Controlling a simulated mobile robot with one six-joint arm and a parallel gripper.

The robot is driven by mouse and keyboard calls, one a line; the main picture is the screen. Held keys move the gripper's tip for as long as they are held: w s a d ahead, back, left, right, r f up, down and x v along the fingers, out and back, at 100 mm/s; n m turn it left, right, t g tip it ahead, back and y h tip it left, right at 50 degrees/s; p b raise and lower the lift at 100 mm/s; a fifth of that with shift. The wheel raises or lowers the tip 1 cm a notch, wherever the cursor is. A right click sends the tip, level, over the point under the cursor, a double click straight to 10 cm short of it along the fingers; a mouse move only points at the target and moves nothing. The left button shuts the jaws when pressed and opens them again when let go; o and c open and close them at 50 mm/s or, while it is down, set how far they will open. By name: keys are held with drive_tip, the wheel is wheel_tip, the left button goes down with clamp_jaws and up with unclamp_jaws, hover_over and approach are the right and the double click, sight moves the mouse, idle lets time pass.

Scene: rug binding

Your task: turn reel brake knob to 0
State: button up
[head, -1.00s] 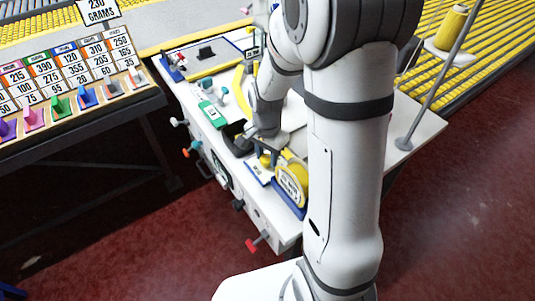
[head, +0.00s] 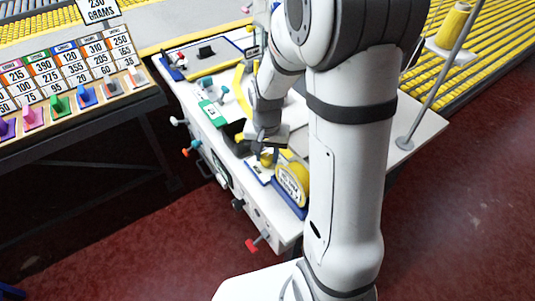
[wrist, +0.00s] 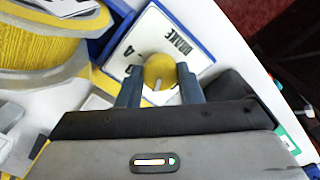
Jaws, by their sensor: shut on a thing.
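The brake knob (wrist: 158,68) is a round yellow knob with a pale pointer line, on a white, blue-edged plate (wrist: 150,35) lettered BRAKE. In the wrist view my gripper (wrist: 157,86) has its two blue-grey fingers on either side of the knob, shut on it. The pale line faces back toward my gripper; the scale marks are mostly hidden, so I cannot read the setting. In the head view the knob (head: 267,160) shows small below my gripper (head: 266,148), beside the yellow reel (head: 292,184).
The yellow reel (wrist: 40,45) stands close on the left in the wrist view. The white bench (head: 286,232) carries a red-handled knob (head: 258,242) and other controls along its front. A price board (head: 65,75) with coloured clips stands at left. Red floor is open in front.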

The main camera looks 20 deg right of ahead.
sight(267, 156)
drive_tip(key=n, duration=0.4)
drive_tip(key=shift+n+b, duration=0.4)
drive_tip(key=shift+n, duration=1.8)
drive_tip(key=shift+w, duration=0.1)
drive_tip(key=o, duration=1)
wheel_tip(267, 156, up, 8)
drive_tip(key=shift+f+p, duration=0.1)
drive_tip(key=shift+p, duration=0.2)
